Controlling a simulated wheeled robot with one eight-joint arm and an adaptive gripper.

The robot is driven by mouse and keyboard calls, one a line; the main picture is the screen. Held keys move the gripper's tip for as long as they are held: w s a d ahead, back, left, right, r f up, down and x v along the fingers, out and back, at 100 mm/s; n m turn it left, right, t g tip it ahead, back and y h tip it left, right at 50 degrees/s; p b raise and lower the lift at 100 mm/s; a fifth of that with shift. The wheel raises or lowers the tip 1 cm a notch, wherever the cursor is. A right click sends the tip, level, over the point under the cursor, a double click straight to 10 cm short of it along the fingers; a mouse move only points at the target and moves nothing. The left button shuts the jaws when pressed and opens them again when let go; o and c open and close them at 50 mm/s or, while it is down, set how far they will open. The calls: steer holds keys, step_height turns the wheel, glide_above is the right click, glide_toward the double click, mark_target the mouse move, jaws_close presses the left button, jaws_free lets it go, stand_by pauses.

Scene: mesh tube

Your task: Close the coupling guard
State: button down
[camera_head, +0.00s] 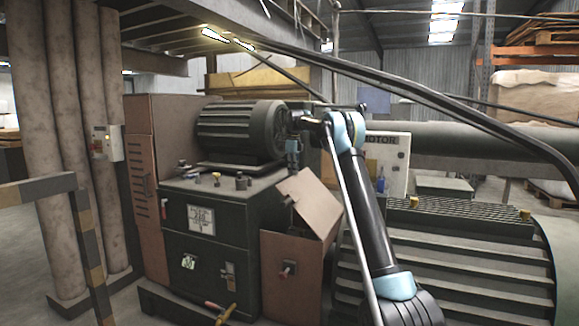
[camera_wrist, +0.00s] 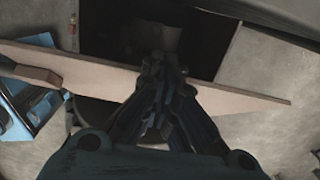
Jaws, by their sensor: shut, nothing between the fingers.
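The coupling guard is a brown box (camera_head: 292,272) beside the dark green machine, with a flat brown lid (camera_head: 310,204) standing tilted up above it. In the wrist view the lid (camera_wrist: 95,76) shows nearly edge-on as a long brown strip across the picture, with a dark opening beyond it. My gripper (camera_head: 292,163) points down just above the lid's upper edge. In the wrist view my gripper's fingers (camera_wrist: 165,68) are together and empty, overlapping the middle of the strip. I cannot tell whether they touch the lid.
A green motor (camera_head: 235,130) sits on the machine cabinet (camera_head: 208,225) left of my gripper. A large ribbed green housing (camera_head: 460,265) lies to the right. A striped barrier (camera_head: 85,235) stands at the left. Bare floor (camera_wrist: 275,75) shows right of the lid.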

steer(key=w+a+f, duration=0.2)
steer(key=a+f, duration=0.3)
steer(key=f, duration=0.3)
steer(key=shift+w+a+f, duration=0.25)
steer(key=shift+a+f, duration=0.1)
steer(key=shift+f, duration=0.05)
steer(key=shift+r, duration=0.1)
